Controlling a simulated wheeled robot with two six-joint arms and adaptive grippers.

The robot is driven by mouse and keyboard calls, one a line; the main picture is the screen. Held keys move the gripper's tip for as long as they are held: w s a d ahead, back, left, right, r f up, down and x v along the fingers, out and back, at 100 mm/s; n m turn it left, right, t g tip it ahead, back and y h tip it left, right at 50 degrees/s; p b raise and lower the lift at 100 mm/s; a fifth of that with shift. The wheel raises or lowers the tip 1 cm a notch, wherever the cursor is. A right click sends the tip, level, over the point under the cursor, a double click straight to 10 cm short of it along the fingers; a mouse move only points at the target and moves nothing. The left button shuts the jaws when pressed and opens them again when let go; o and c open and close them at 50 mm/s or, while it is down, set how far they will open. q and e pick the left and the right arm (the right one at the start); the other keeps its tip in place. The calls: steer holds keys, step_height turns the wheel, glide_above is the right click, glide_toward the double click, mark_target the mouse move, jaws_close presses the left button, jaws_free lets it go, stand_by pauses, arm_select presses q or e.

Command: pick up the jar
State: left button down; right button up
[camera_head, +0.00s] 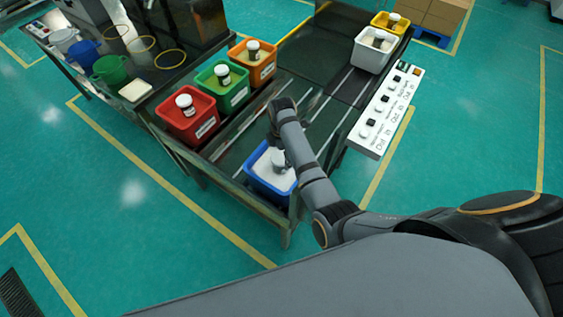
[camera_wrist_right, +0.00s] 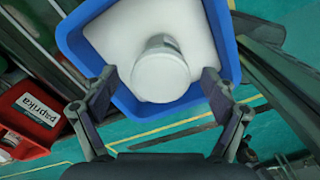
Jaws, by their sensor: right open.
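A jar with a round white lid (camera_wrist_right: 160,76) stands on white material inside a blue bin (camera_wrist_right: 75,42). In the right wrist view it sits between the two dark fingers of my right gripper (camera_wrist_right: 158,82). The fingers are spread wide, one on each side of the jar, with a gap showing on both sides. The blue bin also shows in the head view (camera_head: 257,184), at the near end of the bench, partly covered by my right arm. There my arm and wrist hide much of the gripper. My left gripper is not in view.
Red (camera_head: 172,124), green (camera_head: 207,95) and orange (camera_head: 264,72) bins with jars line the bench, left of my arm. A white bin (camera_head: 369,60) and a yellow bin (camera_head: 383,20) stand at the far end. A white control panel (camera_head: 385,112) runs along the right edge.

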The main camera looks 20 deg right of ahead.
steer(key=shift+w+a+f, duration=0.1)
steer(key=shift+w+f, duration=0.05)
steer(key=shift+f, duration=0.05)
steer(key=shift+a+f, duration=0.1)
steer(key=shift+f, duration=0.05)
steer(key=f, duration=0.2)
steer(key=s+f+p, duration=0.1)
steer(key=f, duration=0.1)
steer(key=shift+w+f, duration=0.15)
steer(key=shift+f, duration=0.3)
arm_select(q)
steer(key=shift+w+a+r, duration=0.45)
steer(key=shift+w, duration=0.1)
arm_select(e)
steer(key=c, duration=1.3)
